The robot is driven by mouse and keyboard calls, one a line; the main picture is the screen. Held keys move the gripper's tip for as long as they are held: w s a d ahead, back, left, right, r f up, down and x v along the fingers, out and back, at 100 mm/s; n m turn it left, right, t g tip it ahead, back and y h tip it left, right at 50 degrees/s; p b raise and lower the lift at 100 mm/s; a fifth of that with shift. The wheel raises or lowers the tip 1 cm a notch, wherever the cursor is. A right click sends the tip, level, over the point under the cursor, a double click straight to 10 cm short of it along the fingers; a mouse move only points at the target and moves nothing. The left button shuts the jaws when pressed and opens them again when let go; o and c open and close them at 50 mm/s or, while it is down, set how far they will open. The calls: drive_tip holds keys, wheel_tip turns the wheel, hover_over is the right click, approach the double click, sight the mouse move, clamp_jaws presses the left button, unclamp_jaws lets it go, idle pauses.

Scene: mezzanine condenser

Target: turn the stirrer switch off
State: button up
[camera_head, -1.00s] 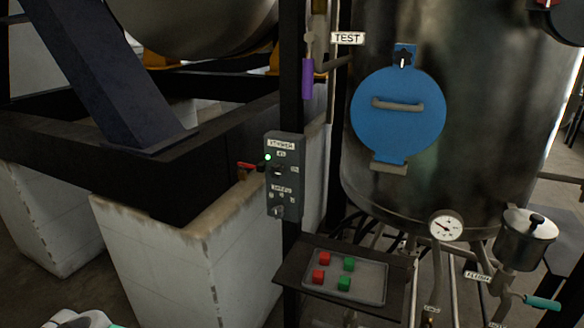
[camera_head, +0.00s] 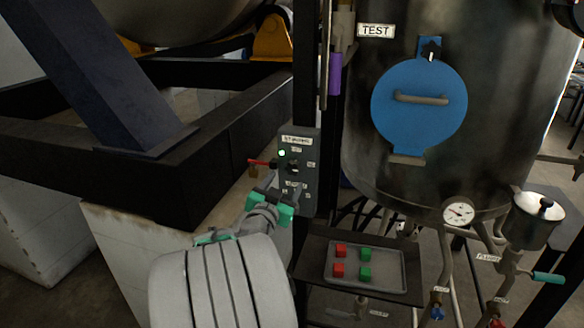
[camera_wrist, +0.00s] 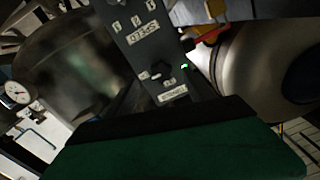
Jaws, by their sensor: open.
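The stirrer control box (camera_head: 299,170) is a dark grey panel on a black post, with a "STIRRER" label at its top. A green lamp (camera_head: 282,153) glows on it. The black stirrer switch (camera_head: 293,167) sits beside the lamp; its exact pointing is too small to tell. In the wrist view the box (camera_wrist: 140,40) appears upside down, with the switch knob (camera_wrist: 160,71) and the lit lamp (camera_wrist: 184,66). My gripper (camera_head: 270,200) has teal fingers, is open and empty, and is just below and in front of the box, hiding its lower part. A green finger pad fills the wrist view's bottom.
A red-handled valve (camera_head: 261,162) sticks out just left of the box. A tray (camera_head: 390,282) with red and green cubes is on a shelf at lower right. A steel tank (camera_head: 480,110) with a blue hatch (camera_head: 420,110) stands right. Dark beams (camera_head: 200,165) lie left.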

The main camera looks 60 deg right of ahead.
sight(292, 172)
drive_tip(key=d+p, duration=0.1)
drive_tip(key=d, duration=0.4)
drive_tip(key=w+d+p, duration=0.1)
drive_tip(key=d, duration=0.1)
drive_tip(key=shift+d+r+p, duration=0.15)
drive_tip(key=shift+d+p, duration=0.15)
drive_tip(key=shift+d, duration=0.05)
drive_tip(key=shift+c, duration=0.5)
drive_tip(key=c, duration=1.2)
drive_tip(key=shift+a, duration=0.1)
clamp_jaws()
